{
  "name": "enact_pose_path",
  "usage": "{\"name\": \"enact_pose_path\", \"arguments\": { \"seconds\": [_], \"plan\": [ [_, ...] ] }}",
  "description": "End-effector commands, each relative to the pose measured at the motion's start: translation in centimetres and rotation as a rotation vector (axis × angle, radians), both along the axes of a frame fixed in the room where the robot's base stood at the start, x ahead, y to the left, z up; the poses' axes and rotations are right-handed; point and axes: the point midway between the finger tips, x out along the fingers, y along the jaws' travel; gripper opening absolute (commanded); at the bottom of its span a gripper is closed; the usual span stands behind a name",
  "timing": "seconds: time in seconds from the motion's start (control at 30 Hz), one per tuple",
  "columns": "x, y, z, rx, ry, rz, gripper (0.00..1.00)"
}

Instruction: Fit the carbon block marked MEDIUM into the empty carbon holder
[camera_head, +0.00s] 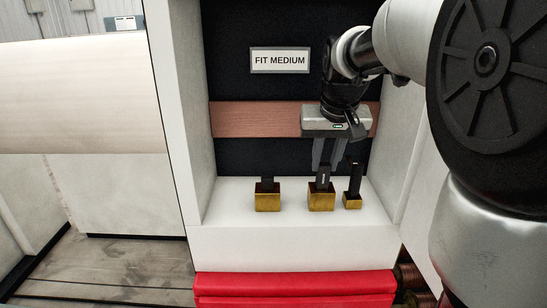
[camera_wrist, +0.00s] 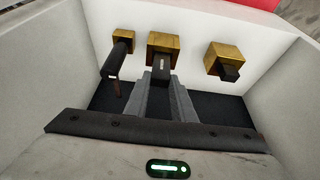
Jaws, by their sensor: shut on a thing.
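My gripper (camera_head: 322,166) points down over the white shelf, its grey fingers shut on a black carbon block (camera_head: 323,179) with a small pale mark too small to read. The held block stands about upright at the top of the middle brass holder (camera_head: 321,201); I cannot tell how far it sits inside. In the wrist view the fingers (camera_wrist: 165,82) reach to the same block (camera_wrist: 161,66) at the middle holder (camera_wrist: 163,41). The sign reading FIT MEDIUM (camera_head: 280,60) hangs on the dark back wall.
A brass holder (camera_head: 267,202) with a short black block (camera_head: 266,185) stands to the left. A smaller holder (camera_head: 352,202) with a tall thin black block (camera_head: 355,178) stands close on the right. White side walls enclose the shelf. A red padded ledge (camera_head: 295,285) lies below.

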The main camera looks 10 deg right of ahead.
Motion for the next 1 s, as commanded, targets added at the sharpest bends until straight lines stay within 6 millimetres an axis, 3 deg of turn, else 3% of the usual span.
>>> {"name": "enact_pose_path", "arguments": {
  "seconds": [0.2, 0.63, 0.67, 0.73, 1.0],
  "plan": [
    [-0.1, 0.0, -3.0, 0.0, 0.002, 0.0, 0.0],
    [0.0, 0.0, -3.8, 0.0, 0.001, 0.0, 0.0],
    [0.0, 0.0, -3.6, 0.0, 0.001, 0.0, 0.28],
    [0.0, 0.0, -3.6, 0.0, 0.001, 0.0, 0.4],
    [0.0, 0.0, -3.6, 0.0, 0.001, 0.0, 0.42]
  ]
}}
